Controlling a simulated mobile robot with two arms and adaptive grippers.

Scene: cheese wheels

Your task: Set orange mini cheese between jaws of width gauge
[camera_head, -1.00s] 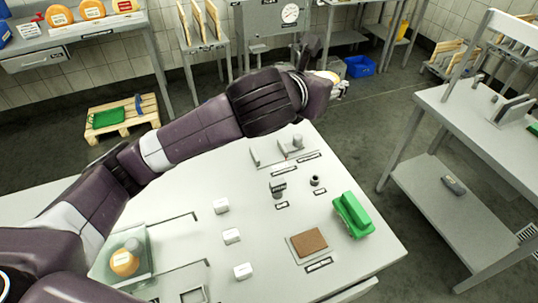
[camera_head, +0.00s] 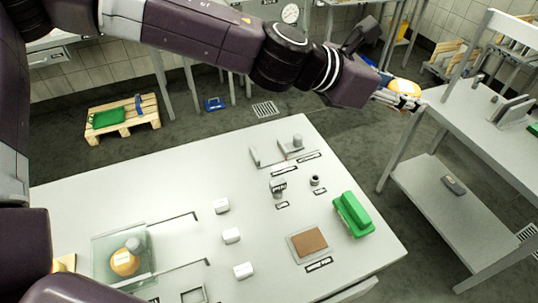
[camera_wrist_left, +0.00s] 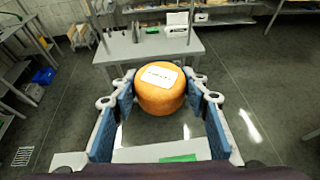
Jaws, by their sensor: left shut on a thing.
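My left gripper (camera_head: 402,95) is stretched out to the right, past the far edge of the near table. It is shut on an orange mini cheese (camera_head: 405,86). In the left wrist view the cheese (camera_wrist_left: 160,92) is a round orange wheel with a white label on top, between the blue finger pads (camera_wrist_left: 162,110). What looks like the width gauge (camera_head: 277,151), with a low upright plate and a grey block, stands at the back of the near table. Its gap looks empty. My right gripper is not in view.
The near table (camera_head: 110,198) holds white blocks (camera_head: 231,236), a brown pad (camera_head: 309,241), a green holder (camera_head: 352,214) and another orange cheese (camera_head: 124,262) in a clear case. A second table (camera_head: 460,120) stands at the right, with floor between.

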